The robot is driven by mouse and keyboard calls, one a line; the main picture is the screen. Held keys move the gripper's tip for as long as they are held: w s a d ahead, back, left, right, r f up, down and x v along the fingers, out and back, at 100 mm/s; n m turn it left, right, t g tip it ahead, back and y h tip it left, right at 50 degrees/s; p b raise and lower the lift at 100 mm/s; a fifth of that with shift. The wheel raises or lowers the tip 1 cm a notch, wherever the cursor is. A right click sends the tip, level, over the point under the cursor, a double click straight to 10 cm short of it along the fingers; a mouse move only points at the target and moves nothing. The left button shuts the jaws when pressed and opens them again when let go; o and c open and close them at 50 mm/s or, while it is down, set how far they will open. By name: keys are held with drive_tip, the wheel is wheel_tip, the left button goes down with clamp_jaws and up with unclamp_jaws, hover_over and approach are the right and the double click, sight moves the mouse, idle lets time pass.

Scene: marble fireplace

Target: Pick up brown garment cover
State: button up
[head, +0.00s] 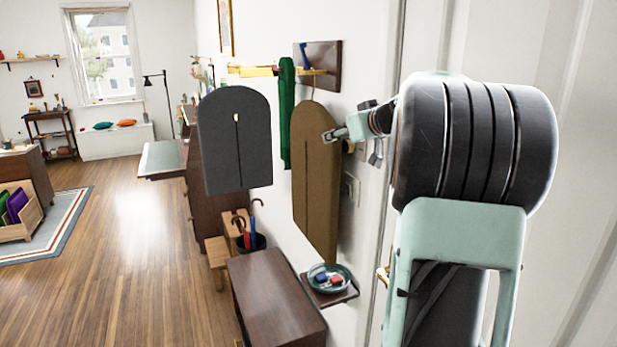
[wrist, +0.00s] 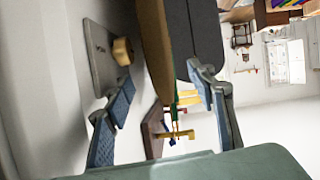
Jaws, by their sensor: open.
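The brown garment cover (head: 312,190) hangs from a brass rail on the right wall, its lower end free. In the wrist view the brown cover (wrist: 154,40) shows nearly edge-on between the two fingers. My gripper (head: 350,146) is open at the cover's upper right edge, with one finger in front of it and the other on the wall side. In the wrist view my gripper (wrist: 160,78) shows a gap on the wall side; contact on the other side cannot be told.
A dark grey garment cover (head: 236,150) hangs to the left, close to the brown one in the wrist view. A green strip of cloth (head: 285,110) hangs between them. Below are a dark wooden cabinet (head: 275,295) and a small shelf with a blue dish (head: 318,272).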

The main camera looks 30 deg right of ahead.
drive_tip(key=p+x, duration=0.2)
drive_tip(key=x, duration=0.5)
drive_tip(key=shift+w+r+p, duration=0.15)
drive_tip(key=shift+r+p, duration=0.2)
drive_tip(key=shift+p, duration=0.05)
drive_tip(key=shift+c, duration=0.5)
clamp_jaws()
drive_tip(key=shift+r, duration=0.15)
